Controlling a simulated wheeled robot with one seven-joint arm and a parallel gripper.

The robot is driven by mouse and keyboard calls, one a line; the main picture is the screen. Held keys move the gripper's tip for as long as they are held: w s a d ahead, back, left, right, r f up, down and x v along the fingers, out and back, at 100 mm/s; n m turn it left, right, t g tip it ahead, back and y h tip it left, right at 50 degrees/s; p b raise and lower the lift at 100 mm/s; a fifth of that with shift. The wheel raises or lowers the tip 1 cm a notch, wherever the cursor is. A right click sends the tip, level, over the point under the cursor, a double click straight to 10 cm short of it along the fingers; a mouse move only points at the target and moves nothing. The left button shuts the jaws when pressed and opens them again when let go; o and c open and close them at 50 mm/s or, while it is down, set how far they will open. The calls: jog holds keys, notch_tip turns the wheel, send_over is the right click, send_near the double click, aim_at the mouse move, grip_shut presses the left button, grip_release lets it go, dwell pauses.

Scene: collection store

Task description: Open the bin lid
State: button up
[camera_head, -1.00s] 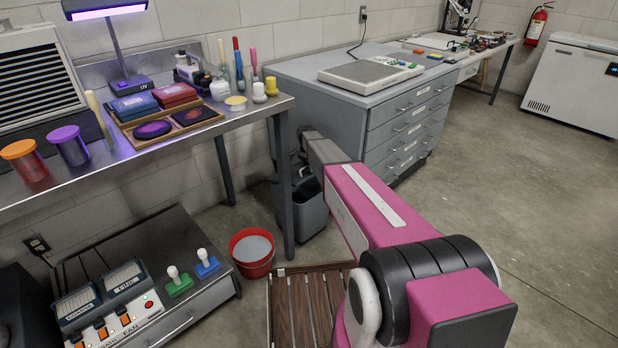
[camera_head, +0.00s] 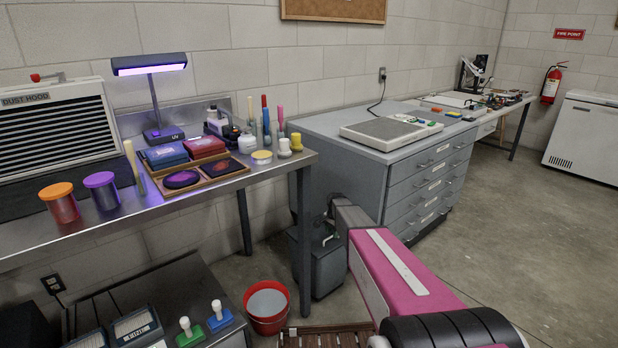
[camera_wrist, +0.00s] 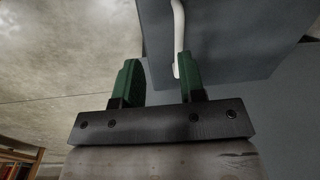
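The grey bin (camera_head: 328,270) stands on the floor beside the table's right front leg, which hides part of it. Its lid (camera_head: 318,240) looks down on the bin, with a small pale handle on top. My gripper (camera_wrist: 158,80) shows in the wrist view with its two green fingers apart. A curved white bar (camera_wrist: 178,35), probably the lid handle, comes down between the fingers, close to the right one. A blue-grey surface (camera_wrist: 230,45) lies behind it. In the head view my forearm reaches to the bin, and the fingertips are hard to make out.
A steel table (camera_head: 225,185) with jars and tools stands at left, above the bin's height. A grey drawer cabinet (camera_head: 430,185) is close on the right. A red bucket (camera_head: 267,312) stands left of the bin. A slatted wooden platform (camera_head: 325,338) lies in front. Open floor is at right.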

jog(key=s+r+n, duration=0.3)
jog(key=s+r, duration=0.1)
jog(key=s, duration=0.7)
jog(key=s+d+r+n, duration=0.1)
jog(key=s+r+n, duration=0.25)
jog(key=s, duration=0.75)
jog(key=s+r+n, duration=0.3)
jog(key=s+r, duration=0.2)
jog(key=s, duration=0.7)
jog(key=w+f+m, duration=0.2)
jog(key=w+m, duration=0.2)
jog(key=w, duration=0.8)
jog(key=w+f+m+t, duration=0.1)
jog(key=w+f+m, duration=0.15)
jog(key=w, duration=0.95)
jog(key=w+f+m, duration=0.2)
jog(key=w+m, duration=0.2)
jog(key=w, duration=0.8)
jog(key=shift+y, duration=0.4)
jog(key=f, duration=0.6)
jog(key=w+f, duration=0.1)
jog(key=f, duration=0.3)
jog(key=shift+a, duration=0.3)
grip_shut()
